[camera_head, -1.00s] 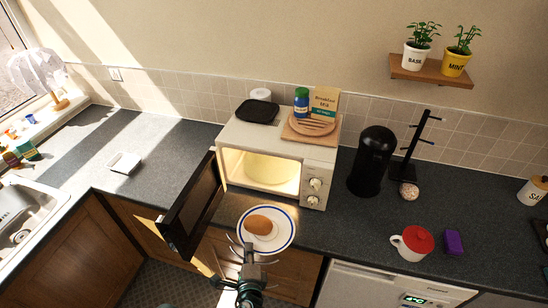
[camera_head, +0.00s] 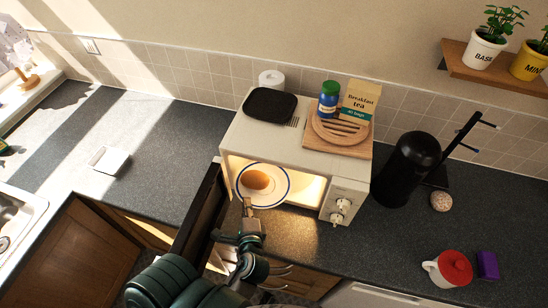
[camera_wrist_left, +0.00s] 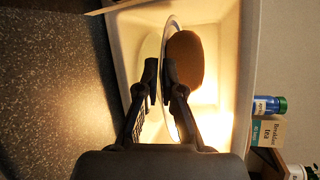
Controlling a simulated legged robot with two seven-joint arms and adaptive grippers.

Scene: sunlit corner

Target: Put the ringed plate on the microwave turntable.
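The ringed plate (camera_head: 275,192), white with a blue ring, carries a brown bread-like item (camera_head: 255,179). It is at the microwave's open front, apparently partly inside the lit cavity. My left gripper (camera_head: 249,206) is shut on its near rim. In the left wrist view the fingers (camera_wrist_left: 161,82) close on either side of the plate (camera_wrist_left: 172,22), seen nearly edge-on beside the brown item (camera_wrist_left: 185,60). The microwave (camera_head: 345,190) is beige, its dark door (camera_head: 200,205) swung open to the left. The turntable cannot be clearly made out behind the plate. My right gripper is not in view.
On the microwave top are a black tray (camera_head: 270,104), a blue jar (camera_head: 328,99), a tea packet (camera_head: 360,102) and a wooden board (camera_head: 357,147). A black canister (camera_head: 407,170) stands to the right. Counter to the left is mostly clear.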

